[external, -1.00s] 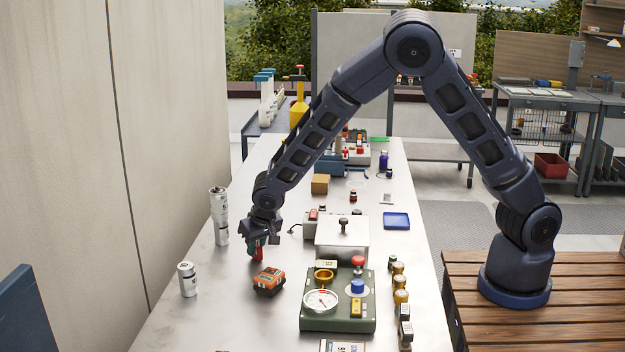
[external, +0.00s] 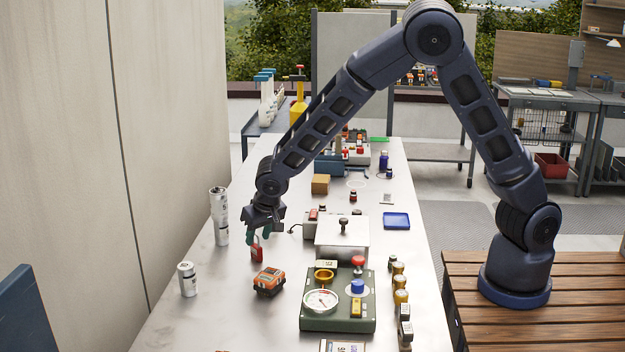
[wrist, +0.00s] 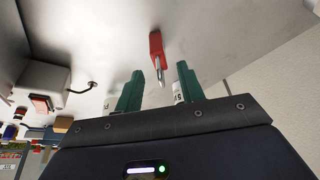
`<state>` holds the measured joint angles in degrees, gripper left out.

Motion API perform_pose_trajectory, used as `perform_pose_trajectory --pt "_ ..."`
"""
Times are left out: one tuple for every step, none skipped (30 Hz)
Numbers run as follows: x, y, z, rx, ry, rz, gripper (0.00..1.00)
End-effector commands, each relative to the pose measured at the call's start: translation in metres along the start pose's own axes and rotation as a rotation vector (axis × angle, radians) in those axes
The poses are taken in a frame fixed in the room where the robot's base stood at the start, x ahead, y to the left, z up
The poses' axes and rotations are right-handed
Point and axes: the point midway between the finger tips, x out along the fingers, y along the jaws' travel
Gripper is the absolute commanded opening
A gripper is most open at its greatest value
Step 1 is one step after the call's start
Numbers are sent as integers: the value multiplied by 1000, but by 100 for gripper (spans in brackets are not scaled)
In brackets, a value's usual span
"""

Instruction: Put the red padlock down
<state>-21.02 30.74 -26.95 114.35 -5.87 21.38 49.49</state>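The red padlock (external: 257,253) stands on the metal table, just left of the orange device. In the wrist view the padlock (wrist: 156,45) shows its red body and metal shackle, beyond the fingertips. My gripper (external: 259,236) is above the padlock, pointing down. The padlock appears clear of the fingers.
The orange device (external: 269,281) sits close in front of the padlock. Silver canisters (external: 188,279) stand along the left edge. A green panel with a gauge (external: 338,312) and a white-topped box (external: 342,236) are to the right. Bare table (external: 215,325) lies front left.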

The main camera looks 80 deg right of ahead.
Motion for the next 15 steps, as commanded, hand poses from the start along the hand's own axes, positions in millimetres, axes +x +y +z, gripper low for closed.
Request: perform_pose_trajectory --pt "-11 -1 0 -1 1 -3 39" --pt "-17 -1 0 -1 1 -3 39" --pt "-24 -1 0 -1 1 -3 39" --pt "-30 -1 0 0 1 -3 39" --pt "-35 -1 0 0 1 -2 39" --pt "-42 -1 0 -1 1 -3 39" --pt "-46 -1 0 -1 1 -3 39" --pt "-50 -1 0 -1 1 -2 39" --pt "-55 0 0 0 1 -2 39" --pt "-58 0 0 0 1 -1 39" --pt "-61 0 0 0 1 -1 39" --pt "-65 0 0 0 1 -1 39" --pt "-67 0 0 0 1 -1 39" --pt "-68 0 0 0 0 -1 39" --pt "-71 0 0 0 0 -1 39"
